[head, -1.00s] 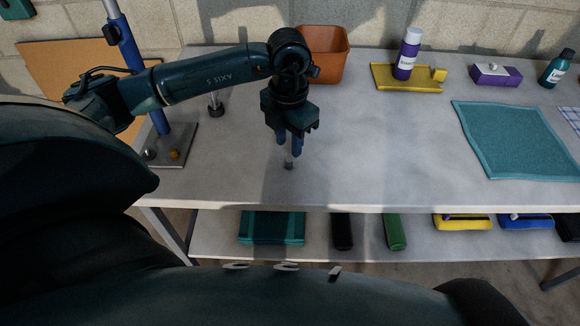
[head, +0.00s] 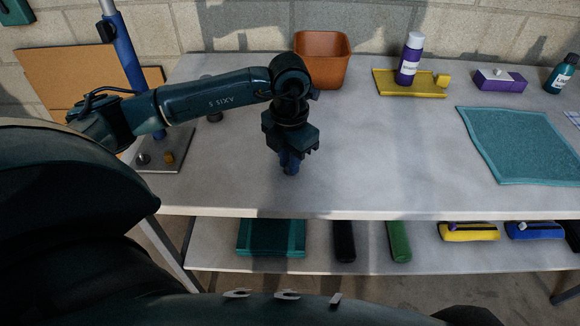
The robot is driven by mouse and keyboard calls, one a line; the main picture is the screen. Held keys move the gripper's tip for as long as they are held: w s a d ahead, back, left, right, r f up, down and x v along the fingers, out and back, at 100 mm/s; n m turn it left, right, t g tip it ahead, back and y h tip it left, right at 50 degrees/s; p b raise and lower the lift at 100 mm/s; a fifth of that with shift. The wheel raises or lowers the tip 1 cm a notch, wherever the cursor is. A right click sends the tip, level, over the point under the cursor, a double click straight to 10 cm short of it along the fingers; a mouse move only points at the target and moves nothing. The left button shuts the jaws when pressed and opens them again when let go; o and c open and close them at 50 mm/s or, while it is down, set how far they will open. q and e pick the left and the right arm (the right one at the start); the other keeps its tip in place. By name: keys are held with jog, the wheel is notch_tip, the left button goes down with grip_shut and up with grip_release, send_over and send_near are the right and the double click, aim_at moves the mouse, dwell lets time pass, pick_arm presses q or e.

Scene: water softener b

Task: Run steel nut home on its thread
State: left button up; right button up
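My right gripper is not in view.
An orange-brown bin (head: 322,62) stands behind the gripper. A yellow tray (head: 400,91) with a purple bottle (head: 410,60), a purple box (head: 500,82) and a teal cloth (head: 520,145) lie to the right. A metal plate (head: 160,160) bears a blue post at left. The bench middle is clear.

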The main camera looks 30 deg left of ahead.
pick_arm(q)
grip_shut()
jog(key=shift+r+p, duration=1.4)
jog(key=shift+r, duration=0.8)
jog(key=shift+f, duration=0.1)
